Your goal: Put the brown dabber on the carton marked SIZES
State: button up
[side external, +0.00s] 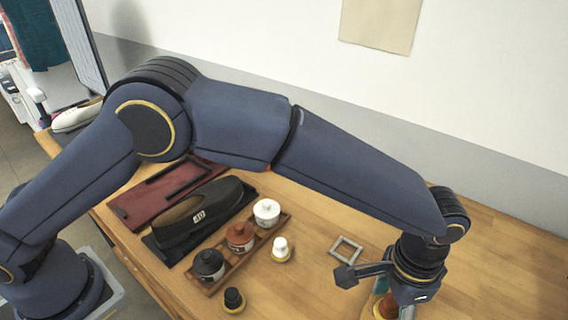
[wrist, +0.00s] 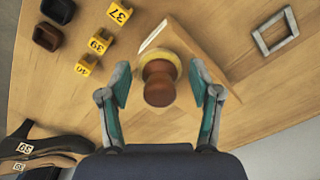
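The brown dabber (wrist: 158,82), a rounded brown knob above a yellow round base, is between the fingers of my gripper (wrist: 160,82) in the wrist view. My gripper is open, with a gap on both sides of the dabber. In the side view my gripper (side external: 385,300) is at the lower right, partly cut off, with an orange-brown bit of the dabber (side external: 388,307) beside it. A tan box-like shape (wrist: 196,50) with a pale edge lies behind the dabber; it may be the carton, but no SIZES mark is readable. I cannot tell whether they touch.
A grey square frame (side external: 346,248) lies near my gripper. A white dabber (side external: 281,250) and a black dabber (side external: 233,300) stand beside a wooden rack (side external: 255,252) of three pots. A dark shoe (side external: 198,213) lies further left. Yellow number tags (wrist: 100,41) and dark cups (wrist: 47,37) show too.

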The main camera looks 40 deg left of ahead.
jog(key=shift+o, duration=0.2)
jog(key=shift+r, duration=0.1)
notch_tip(320, 180, up, 12)
jog(key=w+a+r+n+t+h, duration=0.1)
jog(key=a+r+n, duration=0.1)
jog(key=a+r, duration=0.5)
jog(key=w+a+r+n+t, duration=0.1)
jog(key=w+a+r, duration=0.15)
jog(key=a, duration=0.85)
jog(key=s+a+r+n+t, duration=0.1)
jog(key=s+a, duration=0.1)
jog(key=a, duration=0.4)
jog(key=s+a+r+n, duration=0.1)
jog(key=s+a+r, duration=0.15)
jog(key=a, duration=0.35)
jog(key=s+a+f+n+t+y, duration=0.1)
jog(key=s+a+f+n, duration=0.3)
jog(key=s+a, duration=0.8)
notch_tip(320, 180, down, 2)
jog(key=shift+t, duration=0.8)
